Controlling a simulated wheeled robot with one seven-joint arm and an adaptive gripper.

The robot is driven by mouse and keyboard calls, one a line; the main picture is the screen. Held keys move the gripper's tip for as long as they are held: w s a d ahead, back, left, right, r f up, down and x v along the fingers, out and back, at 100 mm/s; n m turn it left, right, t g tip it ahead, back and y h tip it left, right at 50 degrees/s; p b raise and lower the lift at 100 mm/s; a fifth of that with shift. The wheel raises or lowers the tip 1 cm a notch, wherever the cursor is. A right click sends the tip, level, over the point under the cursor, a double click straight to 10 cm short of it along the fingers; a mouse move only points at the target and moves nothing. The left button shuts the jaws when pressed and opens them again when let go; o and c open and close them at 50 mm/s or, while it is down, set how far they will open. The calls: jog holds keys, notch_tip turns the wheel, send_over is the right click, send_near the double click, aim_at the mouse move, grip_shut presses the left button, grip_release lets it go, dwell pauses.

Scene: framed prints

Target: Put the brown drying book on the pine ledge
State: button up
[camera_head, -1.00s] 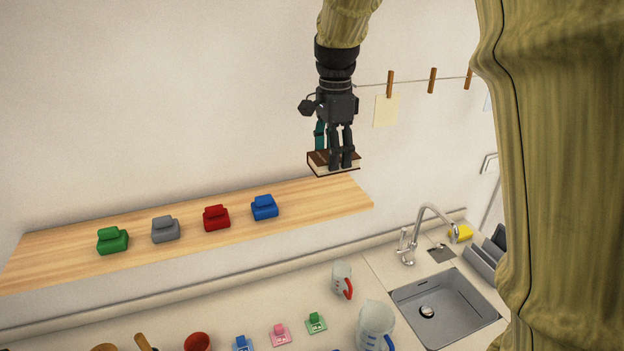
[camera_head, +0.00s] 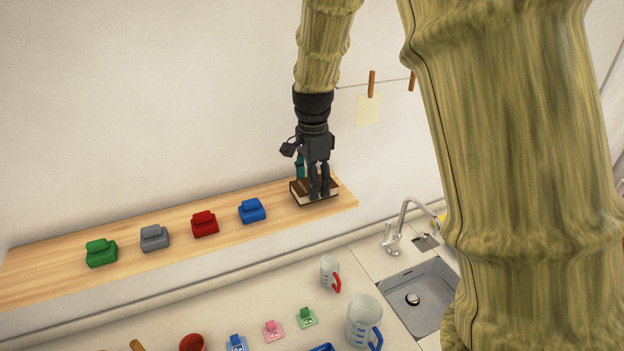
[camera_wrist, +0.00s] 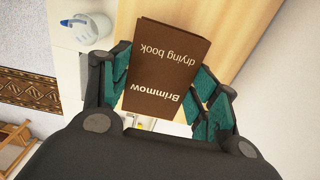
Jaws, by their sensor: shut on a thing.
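The brown drying book (camera_head: 300,193) lies flat at the right end of the pine ledge (camera_head: 180,222) in the head view, its cover up. It looks to be on or just above the wood; I cannot tell whether it touches. My gripper (camera_head: 318,194) points down and is shut on the book. In the wrist view the book (camera_wrist: 168,65) shows its cover, lettered "Brimmow drying book", between the teal finger pads of my gripper (camera_wrist: 165,95). The ledge (camera_wrist: 228,35) shows behind it.
Green (camera_head: 101,253), grey (camera_head: 154,238), red (camera_head: 204,223) and blue (camera_head: 252,210) blocks line the ledge to the left of the book. Below are a counter with jugs (camera_head: 364,322) and a sink (camera_head: 418,297). A line with a paper sheet (camera_head: 368,110) hangs behind.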

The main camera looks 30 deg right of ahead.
jog(key=shift+w+d+f, duration=0.1)
jog(key=shift+w+f, duration=0.15)
jog(key=shift+f, duration=0.3)
jog(key=shift+s+r, duration=0.1)
jog(key=shift+s, duration=0.1)
jog(key=o, duration=1.2)
jog(key=shift+f, duration=0.2)
jog(key=shift+r, duration=0.1)
notch_tip(320, 180, up, 12)
jog(key=b, duration=0.4)
jog(key=shift+r, duration=0.1)
